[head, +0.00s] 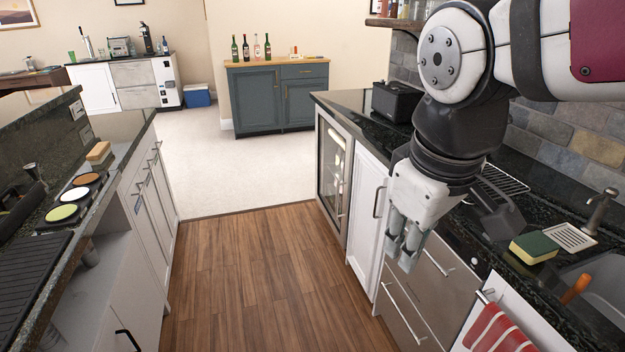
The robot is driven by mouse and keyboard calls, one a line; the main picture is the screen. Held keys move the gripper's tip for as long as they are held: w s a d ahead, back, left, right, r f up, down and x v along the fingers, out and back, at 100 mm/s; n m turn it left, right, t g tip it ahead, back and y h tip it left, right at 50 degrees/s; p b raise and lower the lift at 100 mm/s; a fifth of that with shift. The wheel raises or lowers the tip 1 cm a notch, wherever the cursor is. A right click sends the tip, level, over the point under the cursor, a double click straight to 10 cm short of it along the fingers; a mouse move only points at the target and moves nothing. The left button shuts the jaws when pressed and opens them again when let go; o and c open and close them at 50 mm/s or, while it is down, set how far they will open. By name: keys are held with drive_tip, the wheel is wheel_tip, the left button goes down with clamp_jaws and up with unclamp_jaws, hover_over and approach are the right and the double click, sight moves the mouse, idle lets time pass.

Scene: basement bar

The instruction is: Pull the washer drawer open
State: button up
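The washer seems to be the steel-fronted unit under the right counter, with an upper drawer (445,290) and a lower drawer (393,322). Each has a bar handle: the upper handle (436,263) and the lower handle (404,311). Both drawer fronts look flush, so the drawers appear shut. My gripper (399,257) points down in front of the unit, at its left end, and hides part of the upper front. Its two fingers show side by side with nothing seen between them. Their opening and any contact with the drawer are unclear.
A white cabinet door (368,215) and a glass-front fridge (333,175) stand left of the drawers. A red striped towel (499,331) hangs on the right. A sponge (534,247) lies on the counter. The wooden floor (255,285) is clear between the counters.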

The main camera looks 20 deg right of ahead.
drive_tip(key=w+d+f+n+g+h+b, duration=0.25)
drive_tip(key=w+d+f+n, duration=0.2)
drive_tip(key=w, duration=0.35)
drive_tip(key=w+d+f+n+g+h+b, duration=0.2)
drive_tip(key=w+d+f+n+b, duration=0.3)
drive_tip(key=w, duration=0.3)
drive_tip(key=w+d+f+n+g+h+b, duration=0.2)
drive_tip(key=w+d+f+n, duration=0.1)
drive_tip(key=w+f+n, duration=0.3)
drive_tip(key=w+d+f+n+g+h+b, duration=0.1)
drive_tip(key=w+d+f+n+h+b, duration=0.4)
drive_tip(key=w+f, duration=0.4)
drive_tip(key=w+d+f+n+g+h+b, duration=0.1)
drive_tip(key=w+d+f+n+h+b, duration=0.1)
drive_tip(key=w+f+n, duration=0.8)
drive_tip(key=s+d+f, duration=0.1)
drive_tip(key=s+d, duration=0.2)
drive_tip(key=d, duration=0.1)
drive_tip(key=s+d+f+m+b, duration=0.1)
drive_tip(key=s+d, duration=0.1)
drive_tip(key=d, duration=0.2)
drive_tip(key=s+d+f+m+b, duration=0.1)
drive_tip(key=s+d+f, duration=0.1)
drive_tip(key=s+d, duration=0.1)
drive_tip(key=shift+x, duration=0.85)
drive_tip(key=shift+r, duration=0.1)
drive_tip(key=shift+c, duration=0.5)
clamp_jaws()
